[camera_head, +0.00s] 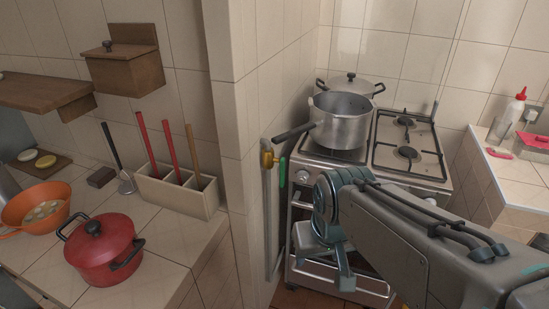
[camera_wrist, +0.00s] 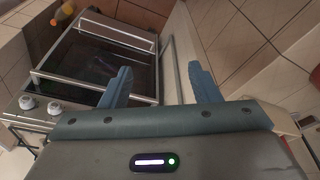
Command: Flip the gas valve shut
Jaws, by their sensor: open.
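The gas valve (camera_head: 268,159) is a yellow brass body on the grey pipe (camera_head: 267,220) at the end of the tiled wall, left of the stove. Its green lever (camera_head: 282,173) points down, roughly along the pipe. My gripper (camera_head: 333,262) is low in front of the stove, to the right of the valve and below it, apart from it. In the wrist view my gripper (camera_wrist: 160,70) has its two blue-grey fingers spread with nothing between them. I cannot make out the valve in the wrist view; a grey pipe-like strip shows beyond the fingers.
The stove (camera_head: 420,150) bears a grey saucepan (camera_head: 342,124), its handle (camera_head: 292,132) reaching out above the valve, and a lidded pot (camera_head: 350,82) behind. The oven door (camera_wrist: 95,60) lies left of my fingers in the wrist view. A red pot (camera_head: 103,250) stands on the left counter.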

